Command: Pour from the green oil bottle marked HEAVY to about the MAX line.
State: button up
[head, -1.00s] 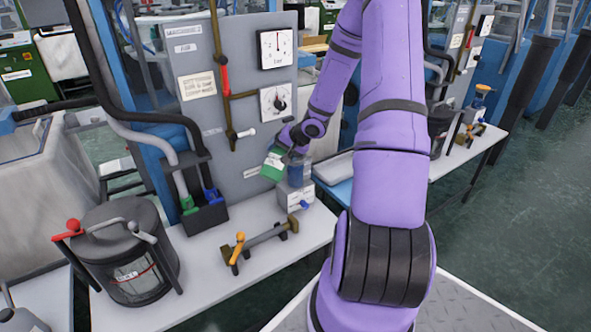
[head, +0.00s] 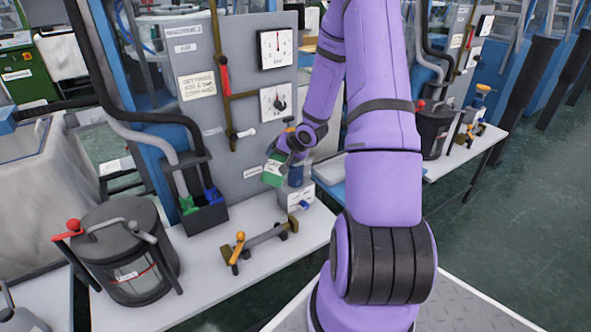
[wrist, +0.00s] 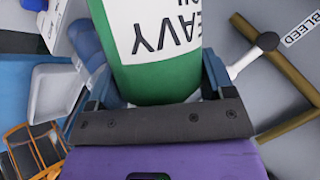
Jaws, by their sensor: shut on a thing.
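The green bottle (head: 272,176) with a white label is at the middle of the head view, in front of the grey panel. In the wrist view the bottle (wrist: 150,80) fills the top middle, and its label shows "EAVY" upside down. My gripper (head: 285,156) is shut on it, with a finger on each side. The bottle leans a little and is above the bench, close to the left of a dark blue cup (head: 296,175) on a small grey box (head: 295,195). The bottle's mouth, any oil flow, the level and a MAX line cannot be made out.
A lidded dark drum (head: 125,262) with a red-knobbed lever (head: 72,225) stands at left. A black hose box (head: 205,216) and an orange-knobbed bar (head: 262,238) are on the white bench (head: 200,272). Gauges (head: 276,46) and a brass pipe are on the panel.

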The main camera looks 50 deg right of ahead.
jog(key=shift+f+h, duration=0.2)
jog(key=shift+h, duration=0.1)
jog(key=shift+a+f, duration=0.1)
jog(key=shift+f, duration=0.15)
jog(key=shift+f+n+h, duration=0.2)
jog(key=shift+n+h, duration=0.1)
jog(key=shift+f+t+h, duration=0.4)
jog(key=shift+f, duration=0.05)
dwell(0.4)
